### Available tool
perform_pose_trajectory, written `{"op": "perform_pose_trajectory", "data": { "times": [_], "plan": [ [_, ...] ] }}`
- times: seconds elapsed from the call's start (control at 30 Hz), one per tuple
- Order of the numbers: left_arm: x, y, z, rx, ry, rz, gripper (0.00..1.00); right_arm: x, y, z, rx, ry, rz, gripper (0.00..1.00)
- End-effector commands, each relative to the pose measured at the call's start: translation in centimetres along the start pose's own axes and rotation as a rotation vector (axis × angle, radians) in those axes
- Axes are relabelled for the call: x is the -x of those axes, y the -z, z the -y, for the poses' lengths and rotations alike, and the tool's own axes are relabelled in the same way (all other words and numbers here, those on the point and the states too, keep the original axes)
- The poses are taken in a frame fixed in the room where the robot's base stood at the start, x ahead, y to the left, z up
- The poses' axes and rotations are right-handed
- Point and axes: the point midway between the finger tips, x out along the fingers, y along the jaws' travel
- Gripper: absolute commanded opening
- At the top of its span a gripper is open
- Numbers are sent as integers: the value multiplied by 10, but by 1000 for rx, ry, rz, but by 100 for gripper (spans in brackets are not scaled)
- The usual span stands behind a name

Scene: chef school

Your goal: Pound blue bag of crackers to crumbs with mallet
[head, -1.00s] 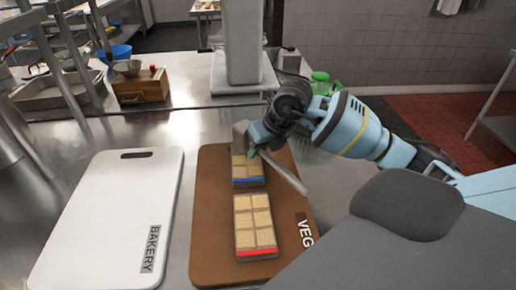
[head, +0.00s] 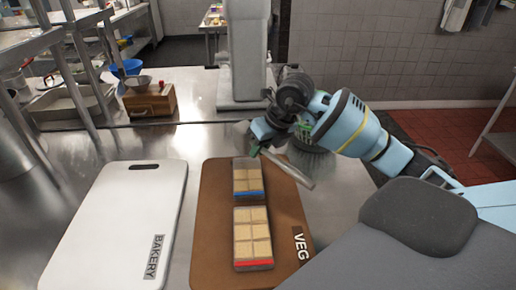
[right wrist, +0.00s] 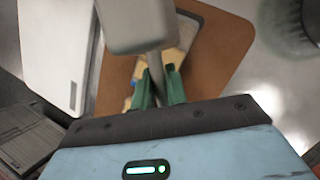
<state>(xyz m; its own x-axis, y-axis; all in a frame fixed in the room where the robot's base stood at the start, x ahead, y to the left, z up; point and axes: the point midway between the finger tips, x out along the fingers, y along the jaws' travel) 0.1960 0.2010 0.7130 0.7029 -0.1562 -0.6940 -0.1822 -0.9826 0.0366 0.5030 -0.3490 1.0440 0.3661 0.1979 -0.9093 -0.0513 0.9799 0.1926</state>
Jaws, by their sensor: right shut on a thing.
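The blue bag of crackers (head: 247,178), a clear pack with a blue band at its near edge, lies flat on the brown VEG board (head: 215,245). My right gripper (head: 256,148) is shut on the mallet handle (head: 290,170), just beyond and to the right of the bag's far end. The grey mallet head (head: 242,130) is partly hidden behind the gripper. In the right wrist view the mallet head (right wrist: 138,25) and green fingers (right wrist: 157,88) cover much of the packs. The crackers in the blue bag look whole. My left gripper is not in view.
A similar pack with a red band (head: 252,238) lies just nearer on the same board. A white BAKERY board (head: 115,225) lies to the left. A grey column-like appliance (head: 245,60) stands behind, and a wooden box (head: 150,100) is at the back left.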

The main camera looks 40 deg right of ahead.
Motion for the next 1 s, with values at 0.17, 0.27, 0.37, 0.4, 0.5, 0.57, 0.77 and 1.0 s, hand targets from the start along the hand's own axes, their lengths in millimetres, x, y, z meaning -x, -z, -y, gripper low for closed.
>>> {"op": "perform_pose_trajectory", "data": {
  "times": [0.17,0.27,0.37,0.4,0.5,0.57,0.77,1.0],
  "plan": [
    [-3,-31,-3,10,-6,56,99,-3,13,4,173,-74,-55,0],
    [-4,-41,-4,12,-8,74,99,2,18,5,267,-115,-69,0],
    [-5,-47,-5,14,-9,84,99,6,21,6,341,-145,-73,0],
    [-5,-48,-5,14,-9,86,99,8,22,6,362,-152,-73,0],
    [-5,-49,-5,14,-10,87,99,11,23,6,393,-165,-73,0],
    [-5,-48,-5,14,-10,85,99,12,23,6,399,-167,-72,0],
    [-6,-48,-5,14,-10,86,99,9,24,6,398,-167,-73,0],
    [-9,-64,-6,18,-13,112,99,-8,31,10,396,-167,-76,0]
  ]
}}
